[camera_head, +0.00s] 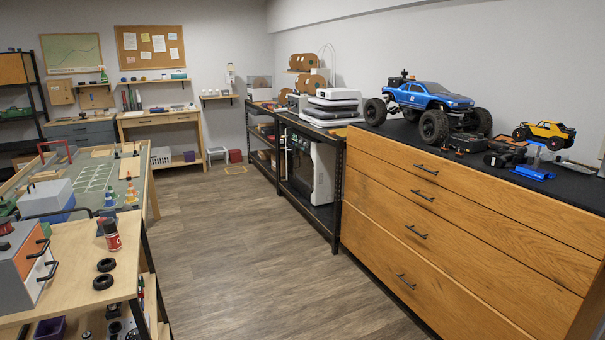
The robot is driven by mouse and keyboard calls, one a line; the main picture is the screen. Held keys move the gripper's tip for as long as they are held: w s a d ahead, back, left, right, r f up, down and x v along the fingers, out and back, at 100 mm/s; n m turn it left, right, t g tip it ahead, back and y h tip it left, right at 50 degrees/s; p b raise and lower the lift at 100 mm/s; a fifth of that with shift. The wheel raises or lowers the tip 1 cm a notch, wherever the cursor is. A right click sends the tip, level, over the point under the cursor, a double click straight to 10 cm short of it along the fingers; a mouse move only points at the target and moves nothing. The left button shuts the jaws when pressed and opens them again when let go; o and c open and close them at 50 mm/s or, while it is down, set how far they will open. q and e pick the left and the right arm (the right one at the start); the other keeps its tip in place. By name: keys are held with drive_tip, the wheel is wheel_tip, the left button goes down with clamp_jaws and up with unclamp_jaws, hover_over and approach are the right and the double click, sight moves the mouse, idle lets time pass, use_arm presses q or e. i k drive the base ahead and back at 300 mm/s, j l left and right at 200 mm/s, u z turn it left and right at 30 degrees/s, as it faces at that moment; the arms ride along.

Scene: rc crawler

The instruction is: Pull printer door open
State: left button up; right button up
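A boxy white machine with a dark glassy front (322,172), which looks like the enclosed printer, stands on the low shelf of a black rack (337,190) along the right wall. The rack's post and top partly hide it. Its door looks shut, but the sharp viewing angle makes this hard to tell. Neither of my grippers is in view.
A wooden drawer cabinet (440,220) with a blue crawler (428,104) and a yellow one (545,134) on top fills the right. A workbench (90,247) stands at the left. The wooden floor (235,240) between them is clear, leading toward the rack.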

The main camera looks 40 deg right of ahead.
sight(304, 166)
drive_tip(key=i+l+z, duration=0.6)
drive_tip(key=i, duration=0.15)
drive_tip(key=i+l+z, duration=0.15)
drive_tip(key=i+z, duration=0.15)
drive_tip(key=i, duration=0.15)
drive_tip(key=i+l+z, duration=0.1)
drive_tip(key=i+z, duration=0.2)
drive_tip(key=i+u, duration=0.25)
drive_tip(key=i, duration=0.3)
drive_tip(key=i+u, duration=0.25)
drive_tip(key=i, duration=0.3)
drive_tip(key=i+l+u, duration=0.25)
drive_tip(key=i, duration=0.3)
drive_tip(key=i+u, duration=0.15)
drive_tip(key=i, duration=2.3)
